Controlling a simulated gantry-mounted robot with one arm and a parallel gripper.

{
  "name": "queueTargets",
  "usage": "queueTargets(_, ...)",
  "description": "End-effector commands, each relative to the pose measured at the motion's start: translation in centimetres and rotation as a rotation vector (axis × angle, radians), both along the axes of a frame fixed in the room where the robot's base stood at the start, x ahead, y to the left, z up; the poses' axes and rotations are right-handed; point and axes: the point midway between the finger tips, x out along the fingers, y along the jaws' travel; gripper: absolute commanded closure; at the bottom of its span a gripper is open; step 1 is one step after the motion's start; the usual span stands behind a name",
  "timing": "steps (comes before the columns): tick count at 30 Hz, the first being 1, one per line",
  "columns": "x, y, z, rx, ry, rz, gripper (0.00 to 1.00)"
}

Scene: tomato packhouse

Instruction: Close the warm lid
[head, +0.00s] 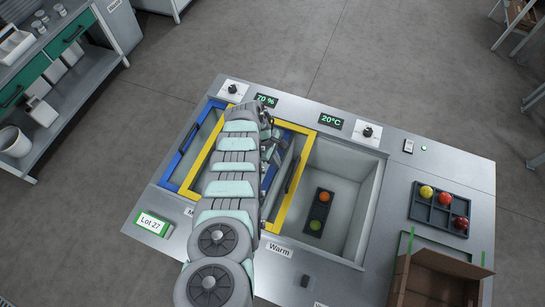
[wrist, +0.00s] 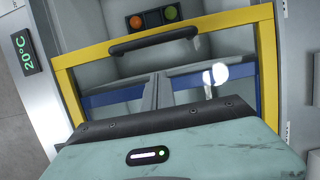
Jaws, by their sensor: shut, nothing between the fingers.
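The warm lid is a glass pane in a yellow frame (head: 302,185), with a dark bar handle (head: 291,176) along its right side. It lies left of the open warm compartment (head: 340,172), overlapping the blue-framed lid (head: 178,160). In the wrist view the yellow frame (wrist: 68,95) and the handle (wrist: 153,41) show beyond my fingers. My gripper (head: 272,152) is shut and empty above the pane, left of the handle; the arm hides much of the lid. In the wrist view my gripper (wrist: 157,92) appears apart from the handle.
A dark tray (head: 318,212) with an orange and a green tomato lies in the warm compartment. A dark sorting tray (head: 428,215) with several tomatoes and a cardboard box (head: 435,280) stand at the right. A Warm label (head: 279,250) is on the front edge.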

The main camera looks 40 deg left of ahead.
Motion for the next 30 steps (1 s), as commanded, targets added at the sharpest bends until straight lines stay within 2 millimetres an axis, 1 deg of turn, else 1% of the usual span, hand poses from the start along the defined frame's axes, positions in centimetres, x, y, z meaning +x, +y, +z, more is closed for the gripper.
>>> queueTargets(1, 0.1, -0.2, -1.6, 0.002, -0.002, 0.001, 1.00)
queueTargets(2, 0.2, -0.4, -1.5, 0.002, -0.002, 0.001, 1.00)
queueTargets(3, 0.5, -1.3, -0.8, 0.001, -0.001, -0.002, 1.00)
queueTargets(6, 0.9, -2.6, -1.1, 0.000, -0.001, -0.001, 1.00)
queueTargets(11, 1.3, -3.8, -1.4, 0.000, 0.000, 0.000, 1.00)
queueTargets(16, 1.4, -4.0, -1.5, 0.001, -0.001, 0.002, 1.00)
queueTargets(30, 1.4, -3.7, -1.4, 0.003, -0.004, 0.018, 1.00)
